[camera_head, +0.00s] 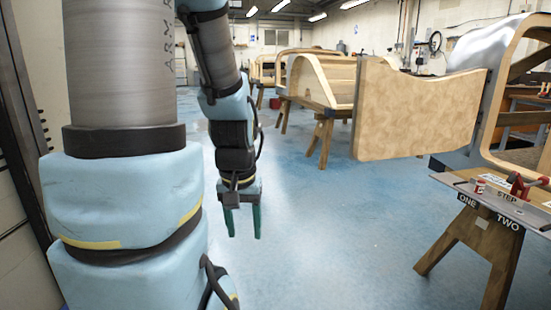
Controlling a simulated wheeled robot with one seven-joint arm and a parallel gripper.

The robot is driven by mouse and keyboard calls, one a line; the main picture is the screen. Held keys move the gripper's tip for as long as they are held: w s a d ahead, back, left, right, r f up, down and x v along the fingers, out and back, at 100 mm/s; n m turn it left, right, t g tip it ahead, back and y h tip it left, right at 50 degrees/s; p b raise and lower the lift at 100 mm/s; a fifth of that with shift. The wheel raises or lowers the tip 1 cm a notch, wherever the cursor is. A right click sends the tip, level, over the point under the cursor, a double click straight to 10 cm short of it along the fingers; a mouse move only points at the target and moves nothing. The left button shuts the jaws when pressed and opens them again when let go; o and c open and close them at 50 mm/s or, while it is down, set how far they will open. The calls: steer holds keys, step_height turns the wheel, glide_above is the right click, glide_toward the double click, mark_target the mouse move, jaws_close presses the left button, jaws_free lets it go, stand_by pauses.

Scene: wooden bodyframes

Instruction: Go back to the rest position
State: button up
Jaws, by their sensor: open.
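My gripper (242,221) hangs from my blue-padded arm, left of the picture's middle. Its two green fingers point down and stand apart, with nothing between them. It hangs in free air over the blue floor, and it touches nothing that I can see. My own large arm links fill the left side of the view and hide what lies behind them.
At the right stands a trestle bench (487,240) with a red clamp (523,187) on top. A wooden panel (415,110) juts out before wooden bodyframes (325,80) on trestles. The blue floor (320,240) in the middle is clear. A wall is close at left.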

step_height(320, 180, up, 17)
steer(key=p, duration=1.5)
